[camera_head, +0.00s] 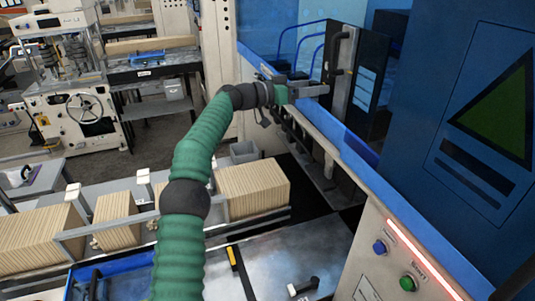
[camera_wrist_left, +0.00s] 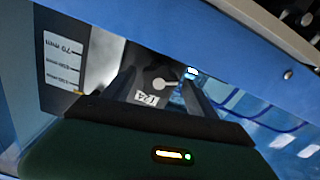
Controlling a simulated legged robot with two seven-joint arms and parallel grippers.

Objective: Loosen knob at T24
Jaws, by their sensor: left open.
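My left arm reaches up to the blue machine, and my left gripper (camera_head: 312,90) is at the dark upright rail beside its opening. In the left wrist view the open gripper (camera_wrist_left: 160,82) has one dark finger on each side of a dark grey part marked T24 (camera_wrist_left: 147,99). A small pale round spot with a pointer-like mark, perhaps the knob (camera_wrist_left: 160,84), shows above the label between the fingers. I cannot tell whether the fingers touch it. In the head view the knob is too small to tell or hidden by the gripper. My right gripper is not in view.
A blue frame edge (camera_head: 350,145) runs below the rail. The blue machine panel (camera_head: 465,120) stands to the right. Stacks of kraft-coloured sheets (camera_head: 253,186) lie lower left.

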